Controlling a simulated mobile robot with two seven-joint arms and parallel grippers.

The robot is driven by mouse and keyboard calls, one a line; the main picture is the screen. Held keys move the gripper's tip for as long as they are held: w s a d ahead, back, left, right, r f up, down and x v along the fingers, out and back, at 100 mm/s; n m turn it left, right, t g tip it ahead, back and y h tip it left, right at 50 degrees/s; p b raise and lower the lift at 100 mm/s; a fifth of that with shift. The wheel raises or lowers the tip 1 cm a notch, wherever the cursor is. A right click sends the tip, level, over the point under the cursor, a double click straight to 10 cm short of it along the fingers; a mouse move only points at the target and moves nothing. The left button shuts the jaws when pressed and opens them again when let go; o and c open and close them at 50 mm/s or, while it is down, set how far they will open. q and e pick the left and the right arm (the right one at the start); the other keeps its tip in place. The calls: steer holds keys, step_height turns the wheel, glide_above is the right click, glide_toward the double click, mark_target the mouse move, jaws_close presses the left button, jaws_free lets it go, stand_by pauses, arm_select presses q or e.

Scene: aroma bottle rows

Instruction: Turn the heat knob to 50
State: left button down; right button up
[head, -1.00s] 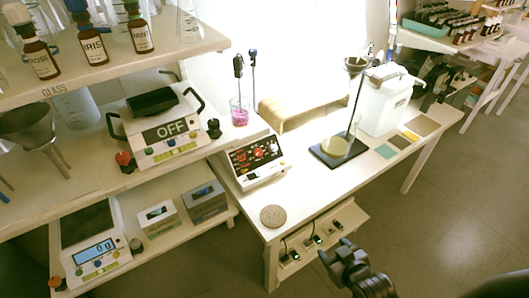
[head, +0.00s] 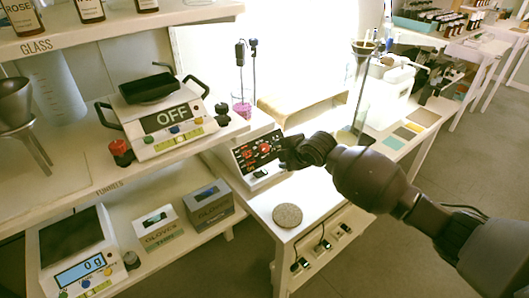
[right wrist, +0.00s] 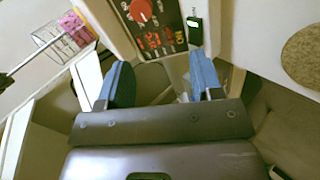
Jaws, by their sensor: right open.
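A white device with a black control panel (head: 258,153) stands on the white table, below the far end of the shelf. In the right wrist view, the panel (right wrist: 160,38) carries a large red round knob (right wrist: 140,10) at the top edge of the picture, with red markings beside it. The lettering and the knob's setting are too small to read. My right gripper (head: 288,152) is at the panel's right side in the head view. In the right wrist view its blue fingers (right wrist: 160,78) are open and empty, apart from the knob. My left gripper is out of view.
A beaker with pink liquid (head: 241,108) stands behind the panel. A round mat (head: 287,215) lies at the table's front.

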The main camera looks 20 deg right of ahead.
mark_target(265, 148)
steer(key=shift+n, duration=0.7)
steer(key=w+f+b, duration=0.1)
steer(key=w, duration=0.2)
steer(key=w+a+f+b, duration=0.1)
steer(key=w+f, duration=0.1)
steer(key=w, duration=0.1)
steer(key=w+f+b, duration=0.1)
steer(key=w+f, duration=0.1)
steer(key=w, duration=0.1)
steer(key=shift+w+a+b, duration=0.15)
steer(key=shift+a+b, duration=0.1)
steer(key=shift+b, duration=0.05)
steer(key=shift+w+a+f, duration=0.2)
steer(key=shift+w+f, duration=0.05)
steer(key=shift+w, duration=0.3)
steer(key=shift+r, duration=0.1)
steer(key=c, duration=0.9)
